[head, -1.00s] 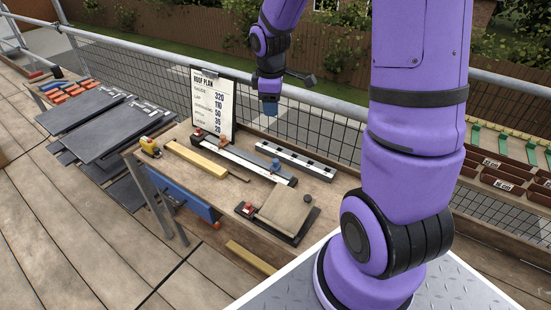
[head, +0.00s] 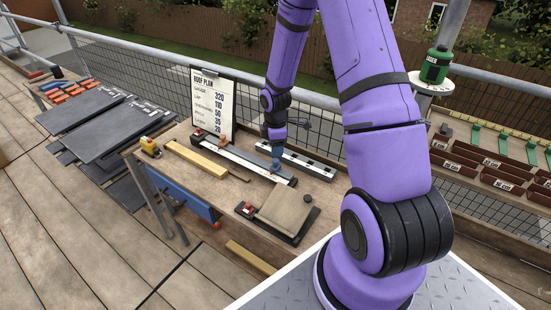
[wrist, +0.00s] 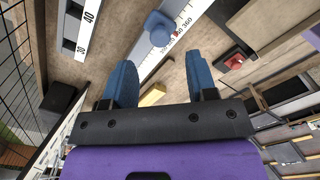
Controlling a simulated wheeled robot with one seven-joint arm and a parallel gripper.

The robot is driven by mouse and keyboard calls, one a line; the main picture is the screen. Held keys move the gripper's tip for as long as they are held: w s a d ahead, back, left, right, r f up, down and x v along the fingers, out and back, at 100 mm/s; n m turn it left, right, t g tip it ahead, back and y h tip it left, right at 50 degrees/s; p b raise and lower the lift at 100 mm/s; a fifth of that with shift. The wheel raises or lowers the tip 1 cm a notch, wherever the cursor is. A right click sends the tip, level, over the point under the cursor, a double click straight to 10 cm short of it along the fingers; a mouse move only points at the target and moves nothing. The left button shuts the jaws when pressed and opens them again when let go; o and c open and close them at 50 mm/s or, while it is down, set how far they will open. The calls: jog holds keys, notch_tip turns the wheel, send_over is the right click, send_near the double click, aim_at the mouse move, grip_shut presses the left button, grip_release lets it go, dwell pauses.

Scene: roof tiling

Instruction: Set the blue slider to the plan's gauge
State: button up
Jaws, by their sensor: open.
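The long gauge rule (head: 245,158) lies across the workbench with a white scale. The blue slider (head: 275,166) sits near its right end. In the wrist view the blue slider (wrist: 159,27) stands on the rule, beyond my fingertips, with a small red mark beside it near printed numbers that seem to include 360. My gripper (head: 276,146) points down just above the slider; in the wrist view its two blue fingers are apart, with nothing between them. The roof plan (head: 212,103) stands behind the bench and reads gauge 320.
A yellow wooden strip (head: 195,158) and a tile on a dark stand (head: 284,212) lie in front. Mesh fencing runs behind the bench.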

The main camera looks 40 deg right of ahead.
aim_at(275, 160)
jog(key=shift+f, duration=2.75)
